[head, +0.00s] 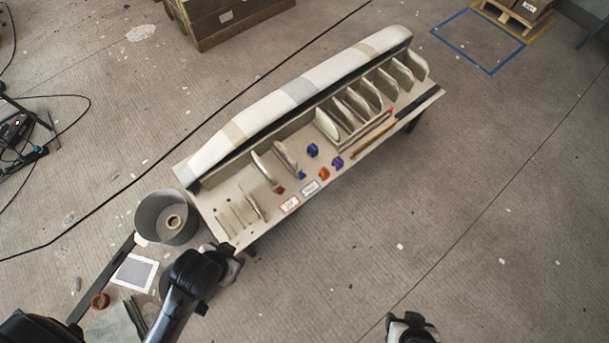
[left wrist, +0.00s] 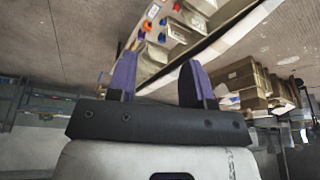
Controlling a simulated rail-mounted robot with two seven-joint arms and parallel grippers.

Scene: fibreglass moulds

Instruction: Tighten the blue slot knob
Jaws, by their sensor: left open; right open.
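A long pale mould bench (head: 370,150) holds upright fins in slots. A small dark blue knob (head: 302,175) sits at the foot of a fin, and a brighter blue knob (head: 312,150) stands on the bench top further back; I cannot tell which is the slot knob. A blue knob (left wrist: 163,21) also shows in the left wrist view. My left gripper (left wrist: 158,72) is open, with nothing between its purple-faced fingers; its arm is near the bench's near left end in the head view. My right gripper (head: 410,325) is open at the bottom edge, well away from the bench.
An orange knob (head: 323,173), a purple knob (head: 337,162) and a red knob (head: 279,190) are on the bench. Two labels (head: 290,205) lie along its front edge. A grey bucket (head: 150,218) stands at its left end.

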